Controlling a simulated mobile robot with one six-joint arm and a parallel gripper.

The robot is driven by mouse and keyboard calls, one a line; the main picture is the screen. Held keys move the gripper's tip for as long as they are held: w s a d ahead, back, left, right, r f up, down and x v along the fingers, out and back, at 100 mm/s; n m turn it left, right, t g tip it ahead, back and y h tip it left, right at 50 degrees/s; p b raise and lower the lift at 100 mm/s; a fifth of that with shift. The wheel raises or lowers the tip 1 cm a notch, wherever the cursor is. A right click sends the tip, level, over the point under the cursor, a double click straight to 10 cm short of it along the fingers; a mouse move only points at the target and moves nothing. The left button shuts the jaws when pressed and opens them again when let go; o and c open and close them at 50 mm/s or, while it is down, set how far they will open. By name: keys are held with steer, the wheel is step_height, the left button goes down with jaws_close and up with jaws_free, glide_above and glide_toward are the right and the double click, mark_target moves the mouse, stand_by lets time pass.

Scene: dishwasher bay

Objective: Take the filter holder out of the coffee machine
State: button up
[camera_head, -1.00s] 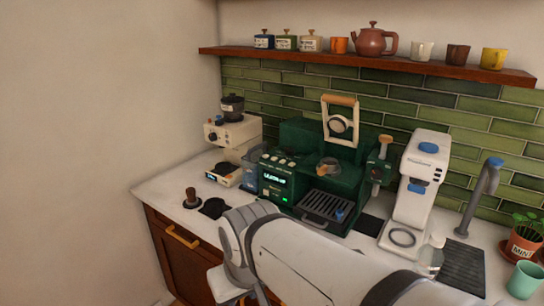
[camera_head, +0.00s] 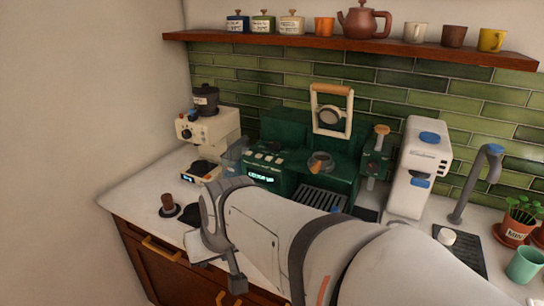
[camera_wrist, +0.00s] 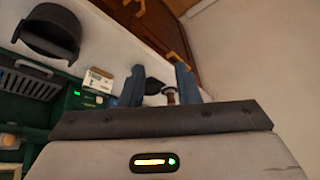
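The green coffee machine (camera_head: 285,178) stands on the counter against the tiled wall, with a lit display and a slatted drip tray. A round part with a copper-coloured rim (camera_head: 320,162) sits at its front; I cannot tell if this is the filter holder. My arm hides the machine's lower front. The wrist view shows the machine's drip tray (camera_wrist: 30,80) at left. A black, round, cup-like thing (camera_wrist: 47,35) is at upper left there; I cannot identify it surely. My gripper (camera_wrist: 161,78) is open, its two blue fingers apart with nothing held.
A tamper (camera_head: 168,205) and a dark mat (camera_head: 192,213) lie on the left counter. A cream grinder (camera_head: 207,132) stands left of the machine, a white appliance (camera_head: 417,175) right. A shelf (camera_head: 340,43) with pots and cups runs above. Bare counter shows at far left.

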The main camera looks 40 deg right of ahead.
steer(key=w+d+m+t+h, duration=0.1)
steer(key=w+d+m+t, duration=0.25)
steer(key=w+d, duration=0.35)
steer(key=m+h+b, duration=0.1)
steer(key=m+h, duration=1)
steer(key=m, duration=0.1)
glide_toward(315, 168)
steer(key=w+d, duration=0.2)
steer(key=d, duration=0.1)
steer(key=shift+g, duration=0.25)
steer(key=shift+f+p+x, duration=0.2)
steer(key=shift+x, duration=0.95)
steer(key=shift+f+p+x, duration=0.15)
steer(key=shift+x, duration=1)
steer(key=shift+f+p+x, duration=0.2)
steer(key=shift+x, duration=0.95)
steer(key=shift+a, duration=0.25)
steer(key=shift+c, duration=0.4)
jaws_close()
